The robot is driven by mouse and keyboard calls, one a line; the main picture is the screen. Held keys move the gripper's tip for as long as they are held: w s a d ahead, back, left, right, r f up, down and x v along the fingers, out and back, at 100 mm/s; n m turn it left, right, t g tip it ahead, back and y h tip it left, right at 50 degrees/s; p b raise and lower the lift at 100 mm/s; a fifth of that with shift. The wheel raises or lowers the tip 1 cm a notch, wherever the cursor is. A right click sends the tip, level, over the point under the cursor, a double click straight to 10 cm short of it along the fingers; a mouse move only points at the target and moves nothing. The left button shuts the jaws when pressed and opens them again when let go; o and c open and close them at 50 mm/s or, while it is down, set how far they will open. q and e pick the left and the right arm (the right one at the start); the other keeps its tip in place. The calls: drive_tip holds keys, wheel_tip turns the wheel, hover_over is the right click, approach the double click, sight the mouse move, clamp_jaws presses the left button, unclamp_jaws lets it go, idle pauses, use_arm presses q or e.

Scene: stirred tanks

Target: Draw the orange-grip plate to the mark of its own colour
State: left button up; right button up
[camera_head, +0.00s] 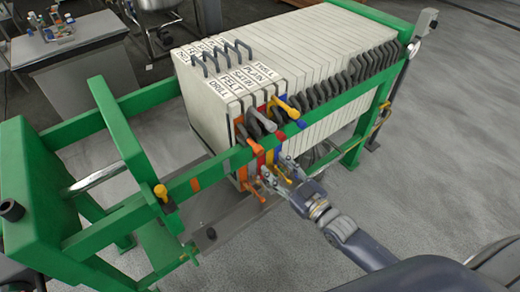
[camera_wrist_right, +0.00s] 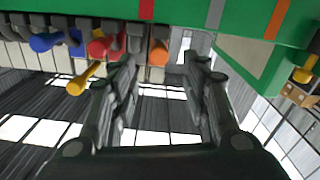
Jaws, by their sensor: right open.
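The orange-grip plate is the front plate of the white pack, with an orange edge (camera_head: 239,135), an orange grip (camera_head: 254,143) at the rail and another orange piece lower down. The orange mark (camera_head: 196,184) is on the green rail, left of the pack. It also shows in the right wrist view (camera_wrist_right: 277,18). My right gripper (camera_head: 275,172) is open just below the rail at the front plates. In the wrist view an orange grip (camera_wrist_right: 158,52) shows between its fingers (camera_wrist_right: 160,62); contact cannot be told. My left gripper is not in view.
Red (camera_wrist_right: 105,45), yellow (camera_wrist_right: 85,78) and blue (camera_wrist_right: 45,42) grips sit close beside the orange one. A red mark (camera_wrist_right: 146,8) is on the rail. The gap between the pack and the green end frame (camera_head: 40,200) is free of plates.

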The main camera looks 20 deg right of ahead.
sight(261, 153)
drive_tip(key=p+x, duration=0.1)
drive_tip(key=x, duration=0.7)
drive_tip(key=shift+w, duration=0.2)
clamp_jaws()
